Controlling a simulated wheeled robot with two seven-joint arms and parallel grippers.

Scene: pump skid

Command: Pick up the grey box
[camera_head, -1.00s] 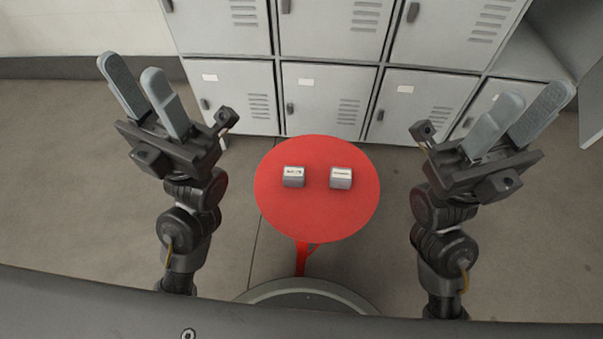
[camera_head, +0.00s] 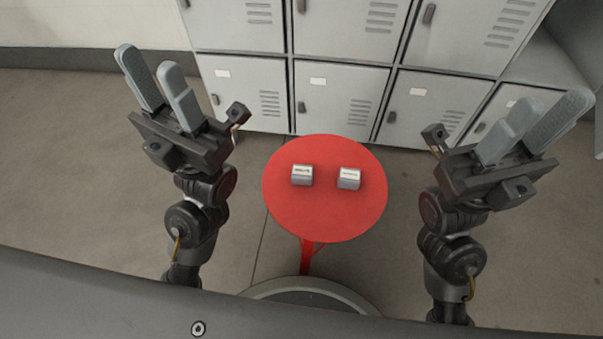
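Two small grey boxes with white labelled tops sit apart on a round red table (camera_head: 325,215). The left grey box (camera_head: 302,176) and the right grey box (camera_head: 348,179) look much alike; the label text is too small to read. My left gripper (camera_head: 160,80) is raised to the left of the table, its two grey fingers apart with nothing between them. My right gripper (camera_head: 540,120) is raised to the right of the table, its fingers also apart and empty. Neither gripper touches a box.
A bank of grey lockers (camera_head: 340,95) stands behind the table, with an open shelf space at the far right. The table has a red stem (camera_head: 306,255) and a round grey base (camera_head: 315,292). The floor on both sides is clear.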

